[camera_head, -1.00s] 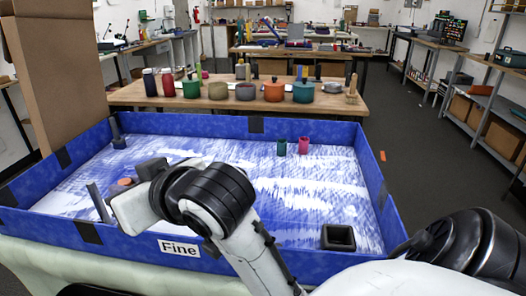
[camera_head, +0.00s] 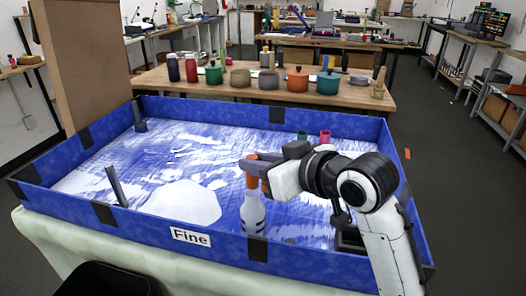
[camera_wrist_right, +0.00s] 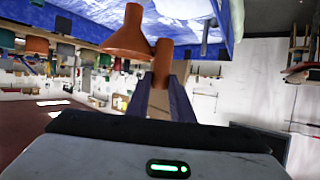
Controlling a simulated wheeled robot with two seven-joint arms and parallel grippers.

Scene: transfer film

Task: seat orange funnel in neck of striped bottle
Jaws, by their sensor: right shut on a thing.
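My right gripper (camera_head: 262,168) reaches in from the right and is shut on the orange funnel (camera_head: 252,182). In the right wrist view the funnel's flared cone (camera_wrist_right: 129,42) shows beyond the fingers, with an orange-brown cylindrical part (camera_wrist_right: 162,66) between the fingertips (camera_wrist_right: 162,88). The striped bottle (camera_head: 253,214), pale with darker bands, stands upright in the blue-walled tray, directly below the funnel in the head view. The gripper partly covers the funnel. I cannot tell whether its spout is in the neck or just above it. My left gripper is not in view.
The tray has blue walls (camera_head: 140,222) and a blue-and-white streaked floor. Grey posts stand at its left (camera_head: 116,186) and back left (camera_head: 139,117). A green cup (camera_head: 302,135) and a pink cup (camera_head: 325,136) are near the back. A dark square holder (camera_head: 350,240) is partly hidden by my arm.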

